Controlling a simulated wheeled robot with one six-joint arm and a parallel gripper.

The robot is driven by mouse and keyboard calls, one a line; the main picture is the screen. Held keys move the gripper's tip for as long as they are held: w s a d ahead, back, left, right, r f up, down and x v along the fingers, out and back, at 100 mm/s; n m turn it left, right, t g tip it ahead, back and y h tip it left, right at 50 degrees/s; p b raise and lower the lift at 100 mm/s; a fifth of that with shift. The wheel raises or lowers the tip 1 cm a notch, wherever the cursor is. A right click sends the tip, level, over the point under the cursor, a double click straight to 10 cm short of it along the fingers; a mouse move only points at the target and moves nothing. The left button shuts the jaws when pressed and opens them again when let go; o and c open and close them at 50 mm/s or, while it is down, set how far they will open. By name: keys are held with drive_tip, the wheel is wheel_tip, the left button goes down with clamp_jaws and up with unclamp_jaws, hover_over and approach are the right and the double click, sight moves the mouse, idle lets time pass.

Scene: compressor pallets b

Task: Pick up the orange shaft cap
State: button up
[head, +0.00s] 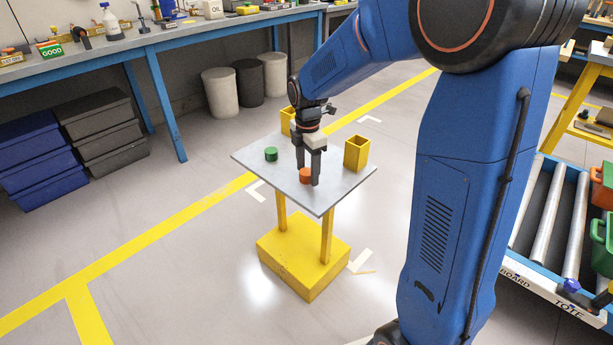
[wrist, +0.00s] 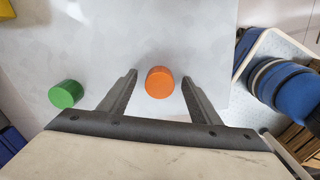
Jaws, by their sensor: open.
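The orange shaft cap (head: 306,175) stands on the grey top of a small yellow stand (head: 331,199). In the wrist view the orange cap (wrist: 160,82) lies between the two finger tips, nearer the right finger, with a gap on each side. My gripper (head: 309,183) is open and empty, pointing down over the table at the cap. It also shows in the wrist view (wrist: 158,80). In the head view the fingers partly cover the cap, and I cannot tell how far above the tabletop the tips are.
A green cap (head: 271,154) sits left of the orange one, outside the fingers. A yellow open box (head: 356,152) stands at the table's right corner, and another yellow box (head: 287,121) at the back. A blue workbench (head: 160,42) and a roller conveyor (head: 540,215) stand apart.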

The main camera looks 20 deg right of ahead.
drive_tip(key=shift+c, duration=0.3)
drive_tip(key=c, duration=1)
